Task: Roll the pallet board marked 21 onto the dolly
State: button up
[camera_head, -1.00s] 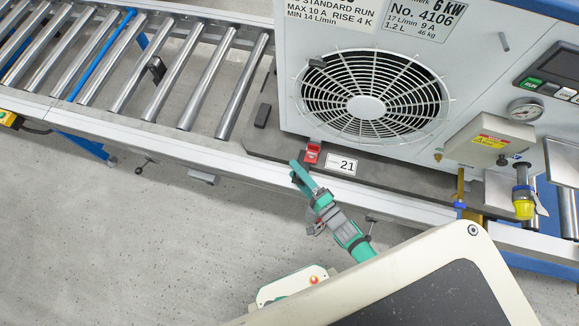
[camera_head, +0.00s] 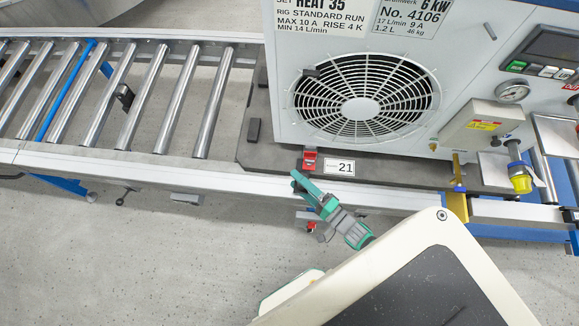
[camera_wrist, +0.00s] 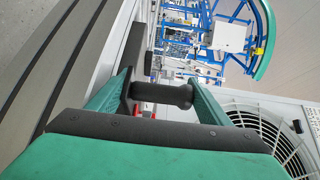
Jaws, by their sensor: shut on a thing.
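The pallet board (camera_head: 400,168) is a dark grey plate with a white label 21 (camera_head: 340,167) on its front edge. It lies on the roller track and carries a large white unit with a fan grille. My gripper (camera_head: 300,182) is at the board's front edge, just below a red catch (camera_head: 309,160) left of the label. In the wrist view my gripper (camera_wrist: 160,93) is shut on a dark round handle (camera_wrist: 162,95), which lies crosswise between the green fingers. How the handle joins the board is partly hidden. I cannot tell which part is the dolly.
Bare steel rollers (camera_head: 175,100) with one blue roller (camera_head: 66,90) lie left of the board. A yellow block (camera_head: 458,178) stands at the track's front rail on the right, near a blue frame (camera_head: 525,233). The grey floor (camera_head: 130,255) in front is clear at left.

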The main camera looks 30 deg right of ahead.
jog(key=s+d, duration=0.1)
jog(key=d, duration=0.1)
jog(key=s+d, duration=0.3)
jog(key=d, duration=0.1)
jog(key=shift+s+f, duration=0.1)
jog(key=shift+s, duration=0.05)
jog(key=shift+s+d, duration=1.2)
jog(key=shift+d, duration=0.25)
jog(key=shift+s+d, duration=1.2)
jog(key=shift+d, duration=0.2)
jog(key=shift+s+d, duration=2.45)
jog(key=shift+d, duration=0.75)
jog(key=shift+s+d, duration=2.5)
jog(key=shift+d, duration=0.65)
jog(key=shift+s+d, duration=2.45)
jog(key=shift+d, duration=0.75)
jog(key=shift+a, duration=0.1)
jog(key=o, duration=2.2)
jog(key=shift+w, duration=0.1)
jog(key=shift+c, duration=0.2)
